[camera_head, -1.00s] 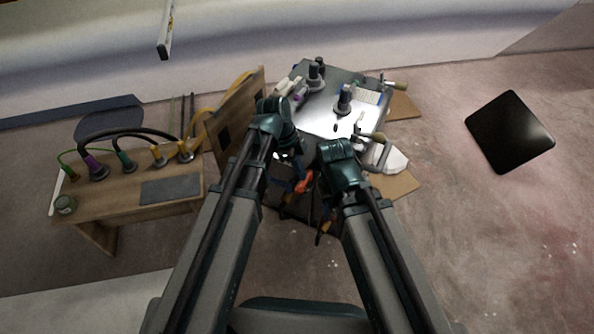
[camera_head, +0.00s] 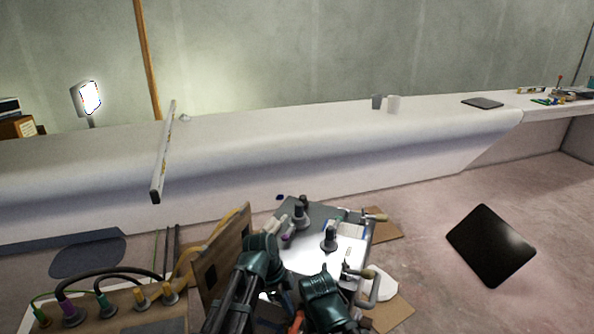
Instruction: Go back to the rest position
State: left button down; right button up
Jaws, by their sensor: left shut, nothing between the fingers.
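Both my arms reach in from the bottom of the head view, over the near part of a small work table (camera_head: 335,208). My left gripper (camera_head: 272,292) points down beneath its dark green wrist, left of the table's middle. It is shut with nothing held, though the wrist covers much of it. My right gripper (camera_head: 322,305) is beside it on the right; its wrist hides the fingers, so its jaws cannot be made out.
The table carries dark upright fittings (camera_head: 329,240) and clamps (camera_head: 372,215). A wooden board (camera_head: 222,262) stands left of it, near a bench with cabled plugs (camera_head: 105,303). A black panel (camera_head: 490,245) is at right.

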pick_arm(q)
jog(key=s+a+n+y, duration=0.3)
jog(key=s+n+y, duration=0.2)
jog(key=s+n, duration=0.85)
notch_tip(320, 180, up, 30)
jog(key=w+n+p, duration=0.2)
jog(key=p, duration=2.9)
jog(key=shift+r, duration=0.2)
pick_arm(e)
notch_tip(320, 180, up, 31)
pick_arm(q)
jog(key=shift+d, duration=0.1)
